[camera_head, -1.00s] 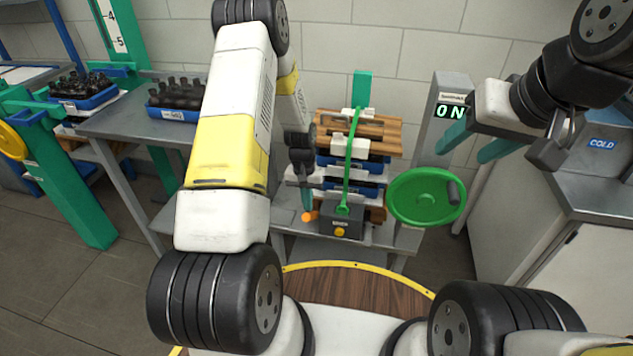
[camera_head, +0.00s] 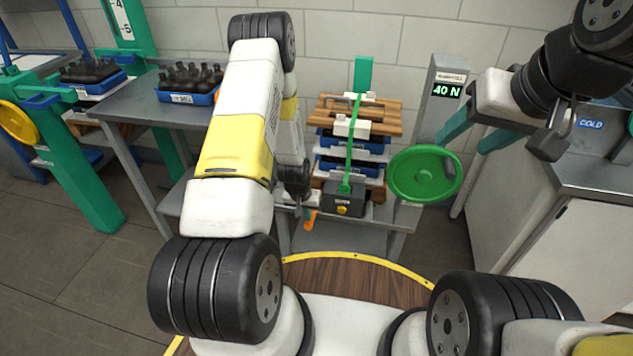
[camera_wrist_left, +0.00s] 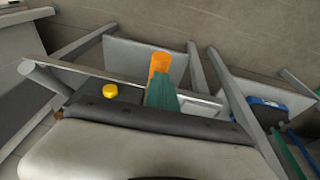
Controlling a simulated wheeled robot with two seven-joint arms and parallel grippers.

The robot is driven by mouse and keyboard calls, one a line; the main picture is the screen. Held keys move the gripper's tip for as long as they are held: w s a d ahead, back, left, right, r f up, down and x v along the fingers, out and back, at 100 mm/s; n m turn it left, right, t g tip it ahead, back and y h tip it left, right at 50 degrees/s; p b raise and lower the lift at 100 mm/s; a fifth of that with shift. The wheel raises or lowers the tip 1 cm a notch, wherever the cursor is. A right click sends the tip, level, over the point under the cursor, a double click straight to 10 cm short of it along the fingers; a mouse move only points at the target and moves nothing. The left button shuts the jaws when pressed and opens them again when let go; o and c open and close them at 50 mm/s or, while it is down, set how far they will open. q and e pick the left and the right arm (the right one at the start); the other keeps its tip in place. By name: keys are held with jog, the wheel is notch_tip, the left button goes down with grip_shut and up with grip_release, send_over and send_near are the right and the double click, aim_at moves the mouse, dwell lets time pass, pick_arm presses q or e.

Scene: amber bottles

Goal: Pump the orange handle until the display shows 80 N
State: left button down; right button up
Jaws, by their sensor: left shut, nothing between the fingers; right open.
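The orange handle (camera_head: 310,220) sticks out low at the left of the dark tensioner box (camera_head: 343,198) and points downward. The box has a yellow button, and a green strap runs up from it over the stack. The display (camera_head: 447,91) on the grey post reads 40 N. My left gripper is shut and empty; its teal fingers (camera_wrist_left: 163,90) show in the left wrist view against the orange handle end (camera_wrist_left: 160,64). Whether they touch is unclear. In the head view its fingertips are mostly hidden. My right gripper (camera_head: 464,145) is open and empty, below and right of the display.
A grey table (camera_head: 140,115) with a blue crate of amber bottles (camera_head: 190,82) is on the left. A grey cabinet (camera_head: 590,195) is at right.

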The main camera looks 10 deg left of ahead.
pick_arm(q)
jog(key=shift+s+f, duration=0.3)
jog(key=shift+f, duration=0.3)
jog(key=shift+s+f, duration=0.25)
jog(key=shift+f, duration=0.35)
